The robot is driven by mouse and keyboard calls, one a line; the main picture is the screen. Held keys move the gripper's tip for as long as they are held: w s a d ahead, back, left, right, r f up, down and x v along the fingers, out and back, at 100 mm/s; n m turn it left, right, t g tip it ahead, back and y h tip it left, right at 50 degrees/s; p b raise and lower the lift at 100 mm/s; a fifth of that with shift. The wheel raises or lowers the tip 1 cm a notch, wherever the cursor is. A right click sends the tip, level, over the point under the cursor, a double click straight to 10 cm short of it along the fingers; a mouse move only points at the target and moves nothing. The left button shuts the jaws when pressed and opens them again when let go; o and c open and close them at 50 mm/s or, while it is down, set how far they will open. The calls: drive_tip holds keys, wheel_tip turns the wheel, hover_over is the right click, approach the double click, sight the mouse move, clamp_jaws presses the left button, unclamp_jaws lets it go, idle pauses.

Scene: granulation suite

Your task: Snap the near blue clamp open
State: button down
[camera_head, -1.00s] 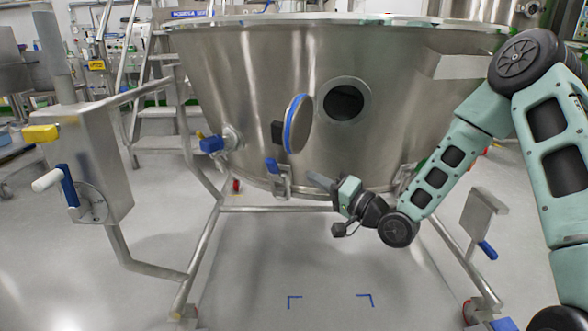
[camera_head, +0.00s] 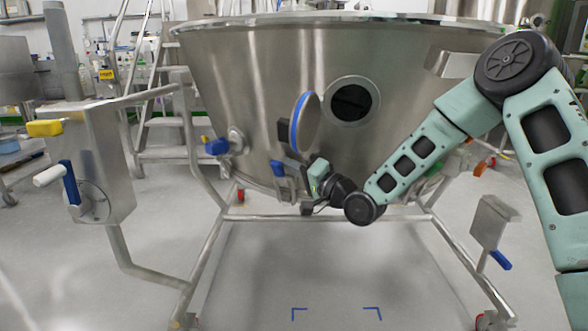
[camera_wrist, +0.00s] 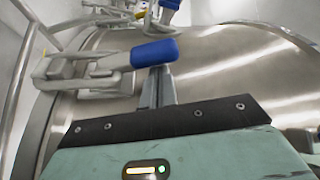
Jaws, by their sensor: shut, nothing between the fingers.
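The near blue clamp has a blue handle (camera_head: 278,168) on a metal latch at the lower front wall of the steel vessel. In the wrist view the blue handle (camera_wrist: 155,53) sticks out to the right from its grey metal bracket. My gripper (camera_head: 293,167) is shut and empty, just right of the clamp. In the wrist view its closed fingertips (camera_wrist: 157,80) reach up to the handle's lower edge. The handle hides their ends, and I cannot tell whether they touch it.
The large steel vessel (camera_head: 260,85) stands on a tubular frame (camera_head: 320,217). A round hatch door with a blue rim (camera_head: 306,122) stands open above my gripper. Another blue handle (camera_head: 216,146) sits farther left. A control box (camera_head: 95,150) stands at left. The floor below is clear.

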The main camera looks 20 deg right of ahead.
sight(281, 172)
drive_tip(key=shift+s+a+f+n, duration=0.15)
drive_tip(key=shift+s+f+n, duration=0.05)
drive_tip(key=shift+n, duration=0.5)
drive_tip(key=n+y+b, duration=0.1)
drive_tip(key=n, duration=0.1)
drive_tip(key=s+a+f+n+y+b, duration=0.1)
drive_tip(key=n, duration=0.1)
drive_tip(key=shift+s+a+f+n+b, duration=0.15)
drive_tip(key=shift+s+f+n+b, duration=0.05)
drive_tip(key=shift+n+b, duration=0.15)
wheel_tip(281, 172, down, 7)
drive_tip(key=s+n+g+y+b, duration=0.1)
drive_tip(key=n+g+y+b, duration=0.4)
drive_tip(key=n, duration=1.2)
drive_tip(key=shift+a+y+b, duration=0.3)
drive_tip(key=shift+a+b, duration=0.1)
drive_tip(key=shift+b, duration=0.05)
drive_tip(key=shift+w+d+f, duration=0.1)
drive_tip(key=shift+f, duration=0.2)
